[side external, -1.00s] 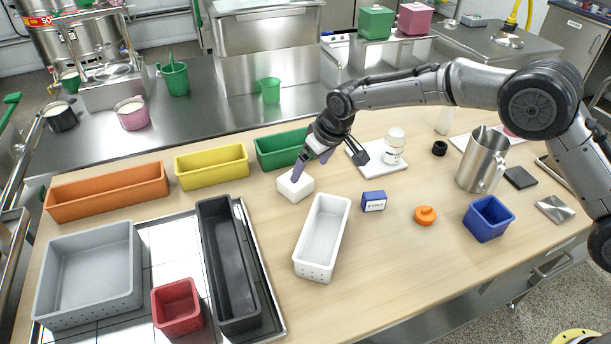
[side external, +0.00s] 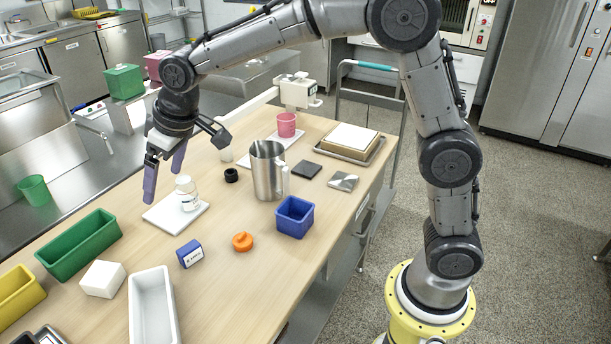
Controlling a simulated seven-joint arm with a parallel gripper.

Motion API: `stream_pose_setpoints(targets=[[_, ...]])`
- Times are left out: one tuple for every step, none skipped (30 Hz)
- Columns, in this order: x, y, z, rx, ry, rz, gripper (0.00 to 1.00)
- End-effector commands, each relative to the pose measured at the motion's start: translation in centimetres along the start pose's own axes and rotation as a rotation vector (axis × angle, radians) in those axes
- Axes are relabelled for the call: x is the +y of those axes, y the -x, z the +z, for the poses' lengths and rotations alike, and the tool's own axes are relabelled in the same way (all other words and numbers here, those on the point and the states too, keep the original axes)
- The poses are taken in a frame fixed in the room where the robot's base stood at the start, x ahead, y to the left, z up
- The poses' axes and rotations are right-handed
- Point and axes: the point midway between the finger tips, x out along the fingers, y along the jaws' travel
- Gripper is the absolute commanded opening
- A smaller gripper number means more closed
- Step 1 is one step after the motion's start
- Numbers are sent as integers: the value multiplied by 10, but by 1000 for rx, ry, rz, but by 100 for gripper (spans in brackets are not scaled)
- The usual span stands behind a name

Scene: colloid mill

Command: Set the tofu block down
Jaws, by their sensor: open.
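The tofu block (side external: 103,279) is a white block resting flat on the wooden table. It sits between the green bin (side external: 80,246) and the long white tray (side external: 152,308), apart from both. My gripper (side external: 163,188) has purple fingers pointing down, spread apart with nothing between them. It is up and to the right of the block in the picture, clear of it, and overlaps the view of the white board with the jar. Its exact height above the table is hard to tell.
A lidded jar (side external: 186,194) stands on a white board (side external: 166,218) near my fingers. A blue box (side external: 190,254), an orange knob (side external: 242,242), a blue bin (side external: 295,217) and a steel pitcher (side external: 267,170) stand to the right. Bare wood lies around the block's right side.

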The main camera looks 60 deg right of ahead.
Motion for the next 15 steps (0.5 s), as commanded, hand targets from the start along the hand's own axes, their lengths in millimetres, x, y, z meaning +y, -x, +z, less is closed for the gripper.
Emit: stream_pose_setpoints(targets=[[12, 26, 16, 10, -20, 9, 100], [18, 38, 26, 13, -30, 14, 100], [24, 54, 40, 17, -43, 20, 100], [29, 65, 51, 20, -53, 25, 100], [34, 76, 63, 23, -63, 29, 100], [39, 89, 80, 26, -77, 36, 100], [43, 98, 92, 29, -87, 41, 100], [46, 107, 105, 32, -97, 46, 100], [50, 117, 123, 35, -110, 52, 100], [52, 124, 137, 38, -120, 57, 100], [54, 131, 150, 40, -131, 62, 100], [56, 138, 169, 45, -144, 69, 100], [58, 143, 183, 48, -154, 74, 100], [58, 148, 197, 51, -164, 79, 100], [59, 152, 216, 53, -177, 86, 100]])
